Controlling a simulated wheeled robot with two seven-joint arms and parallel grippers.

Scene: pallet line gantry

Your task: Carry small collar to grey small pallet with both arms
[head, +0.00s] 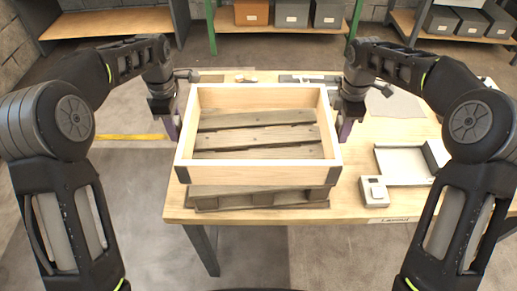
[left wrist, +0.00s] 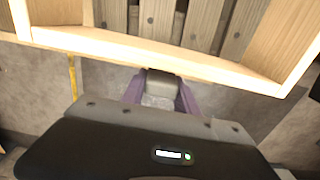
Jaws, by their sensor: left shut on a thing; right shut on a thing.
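The small collar (head: 258,165), a pale wooden rectangular frame with dark corner fittings, is level above the grey small pallet (head: 258,137). The pallet's weathered slats show through the open middle of the collar, and its front edge shows below the collar's front wall. I cannot tell if the collar touches the pallet. My left gripper (head: 178,124) is shut on the collar's left wall, and my right gripper (head: 341,126) is shut on its right wall. In the left wrist view, the purple fingers (left wrist: 162,92) meet the collar's wall (left wrist: 165,55). The fingertips are partly hidden.
The pallet stands on a wooden table (head: 300,217). A white tray (head: 405,163) and a small grey box with a button (head: 374,191) lie to the right. Small items lie along the table's back edge. Shelves with bins (head: 292,13) stand behind.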

